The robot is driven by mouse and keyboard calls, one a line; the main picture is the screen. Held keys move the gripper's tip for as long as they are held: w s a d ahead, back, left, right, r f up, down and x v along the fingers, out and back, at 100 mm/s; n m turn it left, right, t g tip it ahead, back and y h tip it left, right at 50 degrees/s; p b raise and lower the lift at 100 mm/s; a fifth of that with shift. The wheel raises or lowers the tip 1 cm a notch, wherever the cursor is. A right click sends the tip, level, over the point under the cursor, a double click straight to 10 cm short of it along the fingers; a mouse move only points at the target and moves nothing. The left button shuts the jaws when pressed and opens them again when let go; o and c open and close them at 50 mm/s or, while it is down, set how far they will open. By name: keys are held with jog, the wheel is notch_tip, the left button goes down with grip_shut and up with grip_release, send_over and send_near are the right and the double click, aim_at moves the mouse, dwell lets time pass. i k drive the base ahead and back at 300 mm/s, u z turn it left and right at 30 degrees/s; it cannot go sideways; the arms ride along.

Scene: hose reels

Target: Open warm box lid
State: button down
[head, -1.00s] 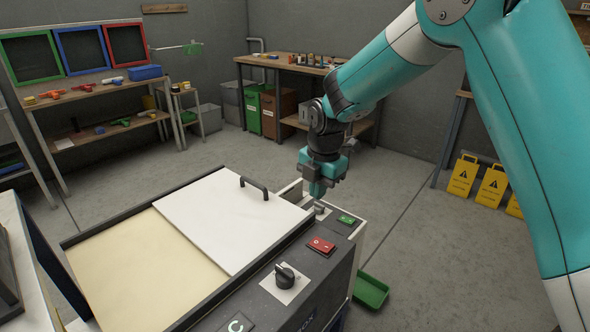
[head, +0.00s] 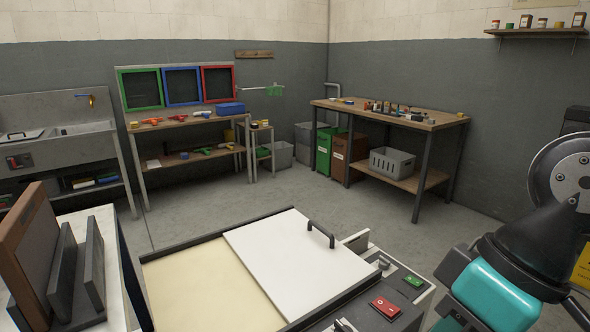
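The warm box (head: 190,248) stands at the bottom centre of the head view, with a dark rim. Its white lid (head: 290,258) lies flat over the right part of the top, with a dark arched handle (head: 320,235) near its far right corner. A cream surface (head: 205,292) shows to the left of the lid. My gripper (head: 458,320) is at the lower right, to the right of the box's control panel and apart from the handle. Its fingers are mostly hidden or cut off by the frame's edge, so I cannot tell their opening.
The box's panel carries a red switch (head: 385,307), a green switch (head: 413,281) and a knob at the lower edge. Dark upright boards (head: 62,270) stand close at the left. A workbench (head: 390,113) and shelving stand at the back; the floor between is clear.

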aim_at(300, 264)
jog(key=u, duration=0.45)
jog(key=k, duration=1.05)
jog(key=z, duration=0.4)
jog(key=i, duration=1.45)
jog(key=u, duration=0.75)
